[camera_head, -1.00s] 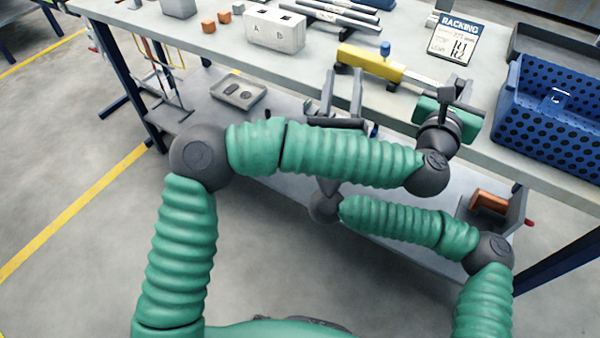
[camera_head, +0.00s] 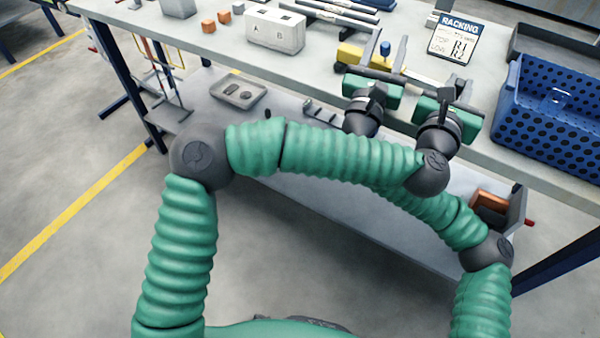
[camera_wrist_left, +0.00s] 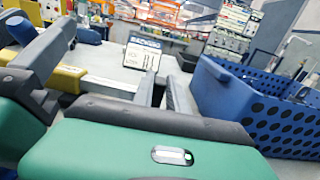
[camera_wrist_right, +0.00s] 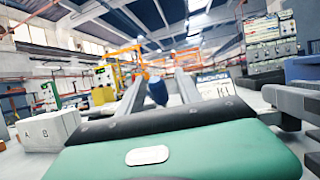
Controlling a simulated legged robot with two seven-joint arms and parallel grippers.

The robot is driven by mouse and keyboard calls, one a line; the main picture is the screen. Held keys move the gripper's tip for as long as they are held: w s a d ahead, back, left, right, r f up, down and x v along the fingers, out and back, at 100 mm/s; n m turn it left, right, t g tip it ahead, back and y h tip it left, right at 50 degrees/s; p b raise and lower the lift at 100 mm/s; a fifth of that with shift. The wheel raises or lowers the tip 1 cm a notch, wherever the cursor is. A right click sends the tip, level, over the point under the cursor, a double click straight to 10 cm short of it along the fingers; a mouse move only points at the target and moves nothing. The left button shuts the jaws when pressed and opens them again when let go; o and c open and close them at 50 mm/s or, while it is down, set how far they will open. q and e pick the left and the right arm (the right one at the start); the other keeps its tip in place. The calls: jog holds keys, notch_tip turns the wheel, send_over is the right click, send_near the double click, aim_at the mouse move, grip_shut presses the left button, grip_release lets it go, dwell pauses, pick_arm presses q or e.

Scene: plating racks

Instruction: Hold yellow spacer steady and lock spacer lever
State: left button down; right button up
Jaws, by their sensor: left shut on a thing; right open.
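The yellow spacer (camera_head: 350,53) lies along the front of the workbench, with a grey bar running right from its body. Its lever has a blue knob (camera_head: 385,47) standing up. My left gripper (camera_head: 456,84) is shut on the grey right end of the spacer; its fingers hide the contact. My right gripper (camera_head: 382,62) is open at the spacer's middle and hides part of its yellow body. In the right wrist view the blue knob (camera_wrist_right: 156,91) shows between the two spread fingers. I cannot tell whether they touch it.
A blue perforated bin (camera_head: 548,118) stands at the right, close to my left gripper. A racking sign (camera_head: 453,40) stands behind it. A white block marked A and B (camera_head: 274,30) and small orange cubes (camera_head: 209,26) sit at the left. Grey bars (camera_head: 340,14) lie at the back.

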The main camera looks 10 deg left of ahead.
aim_at(384, 53)
jog(key=v, duration=0.4)
jog(key=shift+s+f, duration=0.1)
jog(key=shift+s, duration=0.1)
jog(key=s+a+f+n+t+y, duration=0.1)
jog(key=s+a+f+n+y, duration=0.35)
jog(key=a+n+y, duration=0.2)
jog(key=s+a+f+n+y, duration=0.3)
jog(key=a+f+n+y, duration=0.3)
jog(key=n+y, duration=0.15)
jog(key=s+f+n+g+y, duration=0.1)
jog(key=f+n+g, duration=0.3)
jog(key=f, duration=0.4)
jog(key=s+a+f+n+g+y, duration=0.1)
jog(key=s+f+n+g+y, duration=0.1)
jog(key=f+n, duration=0.4)
notch_tip(384, 53, down, 2)
jog(key=shift+f+g+y, duration=0.1)
jog(key=shift+g+y, duration=0.8)
jog(key=shift+y, duration=0.1)
jog(key=shift+a, duration=0.1)
